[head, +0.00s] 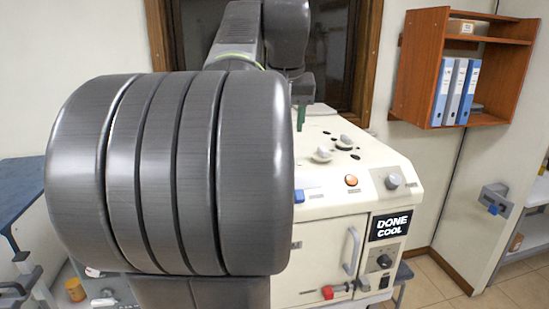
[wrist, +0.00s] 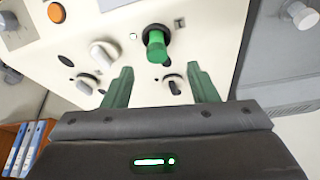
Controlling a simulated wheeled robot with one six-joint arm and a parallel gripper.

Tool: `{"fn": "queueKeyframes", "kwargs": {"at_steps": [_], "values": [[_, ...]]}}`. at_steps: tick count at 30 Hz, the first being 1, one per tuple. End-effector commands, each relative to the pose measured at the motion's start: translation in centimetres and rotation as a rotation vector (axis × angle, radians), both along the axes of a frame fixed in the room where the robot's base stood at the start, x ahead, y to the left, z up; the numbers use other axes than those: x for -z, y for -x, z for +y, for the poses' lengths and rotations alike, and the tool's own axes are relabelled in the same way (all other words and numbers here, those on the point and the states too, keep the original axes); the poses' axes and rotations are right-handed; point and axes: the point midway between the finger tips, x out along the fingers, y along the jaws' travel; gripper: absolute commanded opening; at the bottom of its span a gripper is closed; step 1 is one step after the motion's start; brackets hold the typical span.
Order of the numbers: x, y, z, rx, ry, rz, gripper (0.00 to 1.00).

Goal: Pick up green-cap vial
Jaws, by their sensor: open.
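The green-cap vial (wrist: 156,43) stands in the top of the cream machine in the wrist view. Its green cap and a dark collar around it show; its lower part is hidden. My gripper (wrist: 162,78) is open, with its two green fingers apart and nothing between them that I can see held. The vial appears just beyond the fingertips, roughly centred between them. In the head view my arm hides most of the gripper and the vial cannot be made out; a green finger (head: 301,116) shows beside the arm.
The cream machine (head: 330,230) has levers and holes on top, an orange button (head: 351,180) and a display reading "DONE COOL" (head: 391,225). White levers (wrist: 103,53) stand left of the vial. A wooden shelf with binders (head: 458,90) hangs at right.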

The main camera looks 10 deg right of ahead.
Motion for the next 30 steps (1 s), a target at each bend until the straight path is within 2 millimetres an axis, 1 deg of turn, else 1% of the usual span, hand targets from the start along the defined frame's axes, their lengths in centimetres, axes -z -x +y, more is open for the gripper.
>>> {"fn": "queueKeyframes", "kwargs": {"at_steps": [1, 3, 10, 15, 18, 21, 27, 29, 30], "values": [[0.8, -0.3, -0.1, 0.0, 0.0, 0.003, 0.53], [1.6, -0.6, -0.1, 0.0, 0.0, 0.002, 0.53], [3.0, -1.3, -0.3, 0.0, 0.0, 0.002, 0.53], [5.4, -2.3, -0.8, 0.001, -0.001, 0.004, 0.53], [6.5, -2.8, -0.9, 0.0, 0.0, 0.001, 0.53], [7.0, -2.9, -0.9, 0.0, 0.0, 0.0, 0.53], [7.0, -3.0, -0.9, 0.0, 0.0, -0.001, 0.53], [7.0, -3.0, -0.9, 0.0, 0.0, -0.001, 0.43], [7.0, -3.0, -0.9, 0.0, 0.0, -0.001, 0.35]]}}
